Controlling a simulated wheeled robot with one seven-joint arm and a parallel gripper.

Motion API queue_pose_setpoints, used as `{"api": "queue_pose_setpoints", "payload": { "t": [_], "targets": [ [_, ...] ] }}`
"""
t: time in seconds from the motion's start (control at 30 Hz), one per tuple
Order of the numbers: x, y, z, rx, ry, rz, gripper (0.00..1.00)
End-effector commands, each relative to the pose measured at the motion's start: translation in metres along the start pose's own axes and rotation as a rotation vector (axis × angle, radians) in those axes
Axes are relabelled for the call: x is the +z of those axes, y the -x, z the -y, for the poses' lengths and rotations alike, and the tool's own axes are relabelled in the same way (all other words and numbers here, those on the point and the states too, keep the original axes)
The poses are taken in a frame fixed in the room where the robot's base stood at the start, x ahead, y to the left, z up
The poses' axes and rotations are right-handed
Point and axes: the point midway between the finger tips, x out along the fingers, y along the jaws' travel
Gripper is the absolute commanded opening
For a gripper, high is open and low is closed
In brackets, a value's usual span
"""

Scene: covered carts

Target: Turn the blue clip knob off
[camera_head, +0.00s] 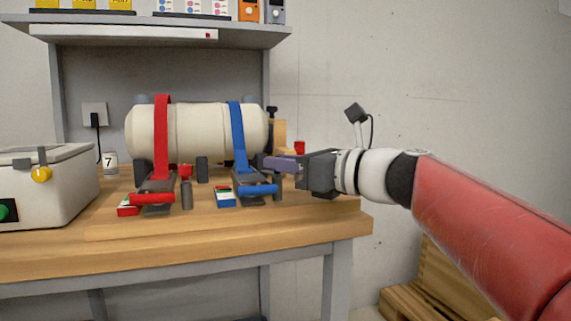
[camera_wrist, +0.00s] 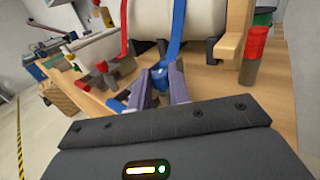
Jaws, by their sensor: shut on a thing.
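A cream tank (camera_head: 198,131) lies on the wooden bench, held by a red strap (camera_head: 161,135) and a blue strap (camera_head: 238,138). The blue clip's lever (camera_head: 258,190) sticks out low at the foot of the blue strap. My gripper (camera_head: 266,163) reaches in from the right, with its purple fingers beside the blue strap's lower end. In the wrist view, my gripper (camera_wrist: 162,84) is shut on the blue clip knob (camera_wrist: 159,75), which shows between the fingers. In the head view the fingers hide the knob, and its turn angle cannot be told.
The red clip's lever (camera_head: 152,198) and red knob (camera_head: 185,171) stand to the left. Grey posts (camera_head: 187,195) rise near the clips. A wooden block (camera_head: 279,134) and a red-topped item (camera_head: 299,147) stand behind my gripper.

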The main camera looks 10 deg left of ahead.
Motion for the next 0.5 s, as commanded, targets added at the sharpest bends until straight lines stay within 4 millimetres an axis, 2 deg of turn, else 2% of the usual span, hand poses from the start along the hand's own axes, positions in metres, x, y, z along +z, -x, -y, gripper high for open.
{"api": "queue_pose_setpoints", "payload": {
  "t": [0.2, 0.5],
  "targets": [
    [0.0005, -0.0003, -0.0043, -0.155, 0.002, -0.001, 0.0],
    [0.0001, -0.0011, -0.0056, -0.295, 0.002, -0.002, 0.0]
  ]
}}
